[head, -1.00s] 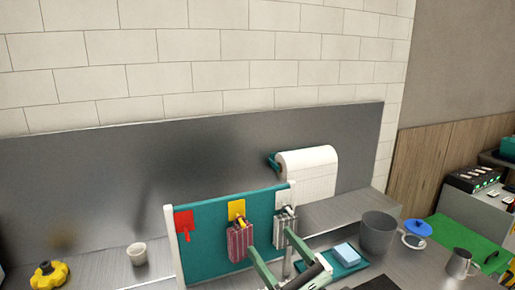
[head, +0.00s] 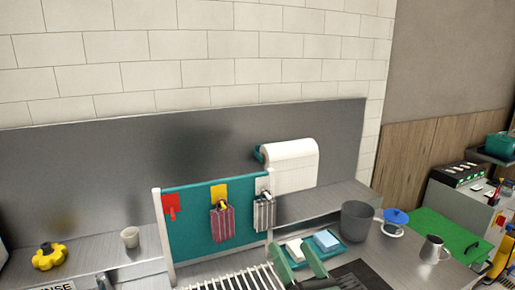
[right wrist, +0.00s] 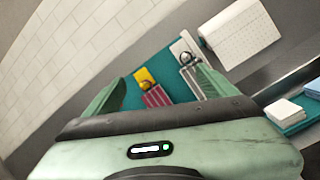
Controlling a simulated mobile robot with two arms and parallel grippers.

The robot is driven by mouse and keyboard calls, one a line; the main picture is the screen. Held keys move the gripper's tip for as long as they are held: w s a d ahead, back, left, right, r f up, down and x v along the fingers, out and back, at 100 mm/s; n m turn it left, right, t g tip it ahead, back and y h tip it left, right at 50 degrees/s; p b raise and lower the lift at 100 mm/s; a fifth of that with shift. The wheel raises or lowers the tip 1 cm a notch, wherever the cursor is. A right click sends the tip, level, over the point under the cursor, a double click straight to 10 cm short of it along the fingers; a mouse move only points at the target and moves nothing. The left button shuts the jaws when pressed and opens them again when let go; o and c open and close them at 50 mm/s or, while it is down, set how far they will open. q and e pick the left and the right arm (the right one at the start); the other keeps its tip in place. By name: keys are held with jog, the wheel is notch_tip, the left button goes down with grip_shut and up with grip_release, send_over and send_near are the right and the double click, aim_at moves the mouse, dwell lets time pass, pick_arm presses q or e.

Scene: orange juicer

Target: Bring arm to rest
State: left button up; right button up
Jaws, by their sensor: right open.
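My right gripper (head: 289,250) shows at the bottom of the head view, with its two green fingers apart and nothing between them. In the right wrist view the open fingers (right wrist: 158,85) frame the teal board, which lies beyond them. The teal board (head: 190,235) carries a red tag (head: 171,203), a red striped cloth (head: 222,224) and a grey striped cloth (head: 264,213), both cloths hanging under tags. The fingers appear apart from the cloths. My left gripper is not in view.
A teal tray (head: 327,258) with a blue block (head: 326,240) and a white block (head: 295,249) lies right of the board. A grey bin (head: 357,222), a blue-lidded jar (head: 394,222) and a metal pitcher (head: 432,250) stand further right. A paper roll (head: 292,165) is on the wall.

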jog(key=s+d+f+m+g+h, duration=0.3)
jog(key=s+d+f+m+h, duration=0.25)
jog(key=f+m, duration=0.35)
jog(key=s+d+f+m+g+h, duration=0.35)
jog(key=d+f+m, duration=0.3)
jog(key=m, duration=0.55)
jog(key=s+f+m+g, duration=0.5)
jog(key=s+m, duration=0.1)
jog(key=s, duration=0.6)
jog(key=s+f+m+g, duration=0.5)
jog(key=s+m, duration=0.1)
jog(key=s, duration=0.5)
notch_tip(320, 180, down, 33)
jog(key=s+b, duration=0.3)
jog(key=b, duration=0.3)
jog(key=s+d+f+g+b, duration=0.2)
jog(key=s+d+f+b, duration=0.1)
jog(key=s+f, duration=1.2)
notch_tip(320, 180, down, 4)
jog(key=shift+s+d+r+b, duration=0.2)
jog(key=shift+s+b, duration=0.2)
jog(key=shift+b, duration=0.1)
